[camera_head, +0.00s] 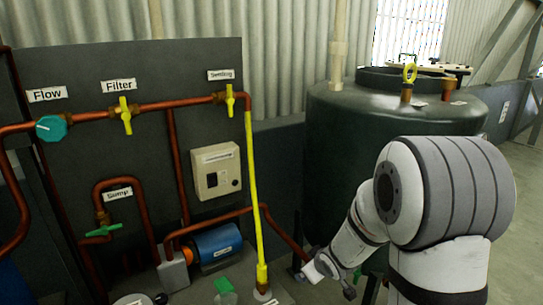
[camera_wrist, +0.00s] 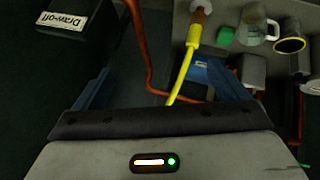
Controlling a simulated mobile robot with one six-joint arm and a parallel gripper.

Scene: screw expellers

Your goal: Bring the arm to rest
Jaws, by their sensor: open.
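My arm (camera_head: 440,200), white and grey, reaches in from the lower right of the head view, bent in front of the dark green tank (camera_head: 335,155). My gripper (camera_head: 324,284) hangs low at the tank's foot, right of the yellow hose's lower end. In the wrist view its two blue fingers stand wide apart, so the gripper (camera_wrist: 152,80) is open. I see nothing held between them. The yellow hose (camera_wrist: 182,78) and a copper pipe (camera_wrist: 137,40) show beyond and between the fingers; I cannot tell how far off they are.
A dark panel (camera_head: 75,85) carries copper pipes, yellow valves (camera_head: 125,115), a teal Flow valve (camera_head: 50,128) and a beige control box (camera_head: 215,170). A blue pump (camera_head: 217,245) sits below. A glass beaker (camera_wrist: 258,24) and a green block (camera_wrist: 227,35) stand near the hose. Floor is open at far right.

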